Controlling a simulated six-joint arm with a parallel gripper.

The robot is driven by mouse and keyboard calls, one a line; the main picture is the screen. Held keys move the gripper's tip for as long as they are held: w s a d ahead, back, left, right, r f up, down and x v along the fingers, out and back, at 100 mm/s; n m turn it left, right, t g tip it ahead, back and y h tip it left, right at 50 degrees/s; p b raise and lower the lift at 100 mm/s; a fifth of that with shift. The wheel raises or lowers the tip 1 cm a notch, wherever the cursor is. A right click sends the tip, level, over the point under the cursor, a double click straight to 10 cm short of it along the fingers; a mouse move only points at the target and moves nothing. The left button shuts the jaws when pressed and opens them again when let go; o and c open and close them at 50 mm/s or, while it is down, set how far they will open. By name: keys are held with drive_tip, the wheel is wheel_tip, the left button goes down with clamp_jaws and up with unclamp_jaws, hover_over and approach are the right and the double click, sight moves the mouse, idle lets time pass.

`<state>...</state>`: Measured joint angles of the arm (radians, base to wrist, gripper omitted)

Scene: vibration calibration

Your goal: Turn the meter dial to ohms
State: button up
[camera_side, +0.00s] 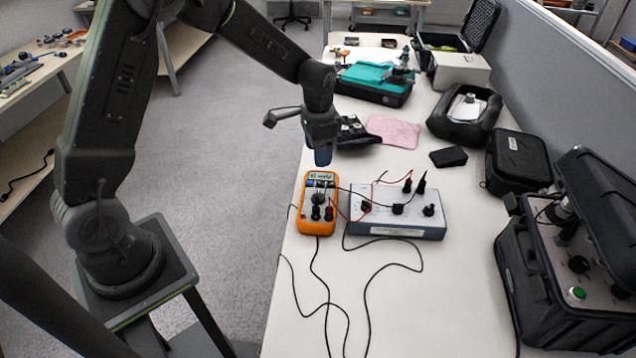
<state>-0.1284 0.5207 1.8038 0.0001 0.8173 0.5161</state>
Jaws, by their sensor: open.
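An orange handheld meter (318,204) lies on the white table near its left edge, with a small display at its far end. Its dark round dial (319,198) sits in the middle of its face. The dial's pointer setting is too small to read. Black plugs and leads go into the near end of the meter. My gripper (322,155) points down above the far end of the meter, apart from it. It is open and holds nothing that I can see. Its fingertips are small and dark here.
A grey box with knobs (396,212) stands right of the meter, joined by red and black leads. Loose black cables (367,300) trail over the near table. A pink cloth (394,131) and black block (448,157) lie behind. An open black case (570,250) stands at right.

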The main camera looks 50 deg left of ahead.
sight(318, 196)
drive_tip(key=f+n, duration=1.3)
drive_tip(key=f, duration=0.1)
drive_tip(key=shift+s+d+f, duration=0.1)
drive_tip(key=shift+s+d, duration=0.15)
drive_tip(key=shift+c, duration=0.3)
drive_tip(key=c, duration=0.8)
